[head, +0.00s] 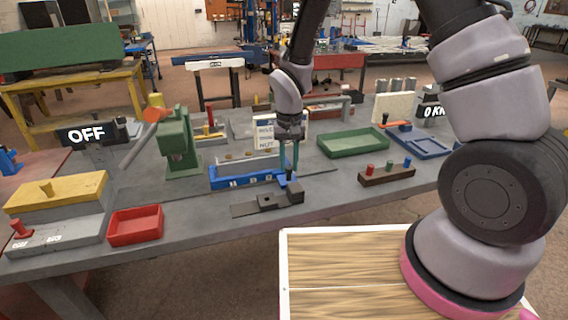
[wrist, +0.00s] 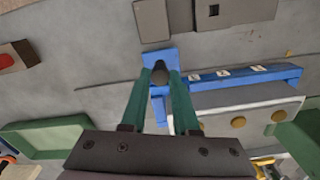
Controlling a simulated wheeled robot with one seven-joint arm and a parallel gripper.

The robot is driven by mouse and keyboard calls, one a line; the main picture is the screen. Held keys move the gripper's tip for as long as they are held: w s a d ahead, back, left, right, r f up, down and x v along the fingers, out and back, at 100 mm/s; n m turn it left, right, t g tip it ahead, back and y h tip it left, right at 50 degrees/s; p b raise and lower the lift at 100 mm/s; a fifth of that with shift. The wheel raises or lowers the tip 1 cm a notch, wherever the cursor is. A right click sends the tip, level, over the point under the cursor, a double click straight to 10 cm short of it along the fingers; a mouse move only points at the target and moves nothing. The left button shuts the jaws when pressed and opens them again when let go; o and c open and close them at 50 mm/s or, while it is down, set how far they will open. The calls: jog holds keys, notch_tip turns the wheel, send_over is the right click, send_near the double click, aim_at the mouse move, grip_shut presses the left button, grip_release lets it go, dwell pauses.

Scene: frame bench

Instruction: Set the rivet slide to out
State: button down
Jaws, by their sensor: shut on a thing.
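The rivet slide is a blue tray (head: 228,182) in the middle of the bench, with a grey plate (wrist: 237,110) carrying round brass discs. Its blue front strip has several small white labels, too small to read. A blue tab (wrist: 162,50) with a dark knob (wrist: 159,76) stands at its end, at the right in the head view. My gripper (head: 289,165) points down there. In the wrist view its two green fingers (wrist: 160,82) are shut on the dark knob. In the head view the fingers and wrist partly hide the knob.
A dark metal fixture (head: 267,201) lies just in front of the slide. A green tray (head: 352,144) and a wooden block with coloured pegs (head: 387,174) are to the right. A green press (head: 177,140) stands left, a red tray (head: 135,226) front left.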

jog(key=w+d, duration=0.1)
jog(key=d, duration=0.3)
jog(key=w+d, duration=0.1)
jog(key=d, duration=0.3)
jog(key=w+d, duration=0.1)
jog(key=d, duration=0.3)
jog(key=shift+w+d, duration=0.35)
jog(key=shift+w, duration=0.05)
jog(key=c, duration=0.7)
grip_release()
jog(key=shift+d, duration=0.15)
jog(key=shift+o, duration=0.2)
jog(key=shift+r, duration=0.55)
notch_tip(320, 180, up, 10)
jog(key=shift+f, duration=0.15)
